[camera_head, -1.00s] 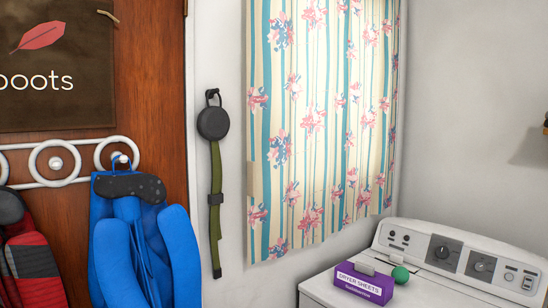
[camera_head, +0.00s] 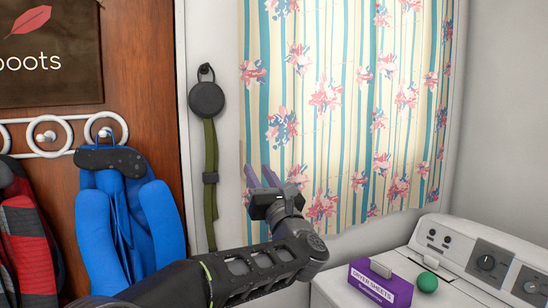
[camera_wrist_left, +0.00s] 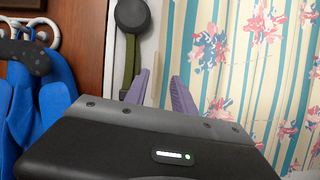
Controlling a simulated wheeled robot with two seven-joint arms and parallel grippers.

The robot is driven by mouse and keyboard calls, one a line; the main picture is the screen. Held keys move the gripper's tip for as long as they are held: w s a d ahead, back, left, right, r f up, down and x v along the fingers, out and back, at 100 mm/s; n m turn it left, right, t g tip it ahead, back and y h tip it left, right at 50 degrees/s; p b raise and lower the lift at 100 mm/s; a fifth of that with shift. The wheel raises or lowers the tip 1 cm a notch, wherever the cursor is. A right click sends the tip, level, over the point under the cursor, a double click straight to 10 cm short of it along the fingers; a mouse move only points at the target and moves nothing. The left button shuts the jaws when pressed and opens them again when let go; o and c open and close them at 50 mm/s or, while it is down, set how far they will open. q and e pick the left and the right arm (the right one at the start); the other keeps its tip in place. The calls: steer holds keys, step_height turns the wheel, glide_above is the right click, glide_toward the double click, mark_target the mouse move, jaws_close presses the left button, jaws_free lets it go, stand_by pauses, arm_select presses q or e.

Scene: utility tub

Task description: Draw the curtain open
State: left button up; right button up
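The curtain (camera_head: 345,105) is cream with blue-green stripes and pink flowers. It hangs flat across the wall, its left edge beside the black wall hook. It fills the right of the left wrist view (camera_wrist_left: 265,70). My left gripper (camera_head: 259,173) is at the curtain's lower left edge, its two purple fingers pointing up and apart. In the left wrist view the fingers (camera_wrist_left: 160,76) stand on either side of a narrow beige strip (camera_wrist_left: 155,72) near that edge. I cannot tell whether they touch it. My right gripper is not in view.
A white washer or dryer (camera_head: 475,265) stands at lower right, with a purple dryer sheets box (camera_head: 380,287) and a green ball (camera_head: 427,282) on it. A black disc with a green strap (camera_head: 207,100) hangs left of the curtain. A blue garment (camera_head: 125,220) hangs further left.

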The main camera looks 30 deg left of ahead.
mark_target(245, 153)
arm_select(q)
steer(key=shift+s+a+n, duration=0.15)
steer(key=shift+s+n, duration=0.05)
steer(key=shift+n, duration=0.7)
steer(key=shift+a+r, duration=0.1)
steer(key=p+x, duration=0.3)
steer(key=x, duration=0.3)
steer(key=shift+a+r+p, duration=0.1)
steer(key=shift+r+p, duration=0.05)
steer(key=shift+p, duration=0.25)
steer(key=shift+w+a+r, duration=0.15)
steer(key=shift+w+a, duration=0.25)
steer(key=shift+a, duration=0.2)
steer(key=shift+c, duration=0.4)
jaws_close()
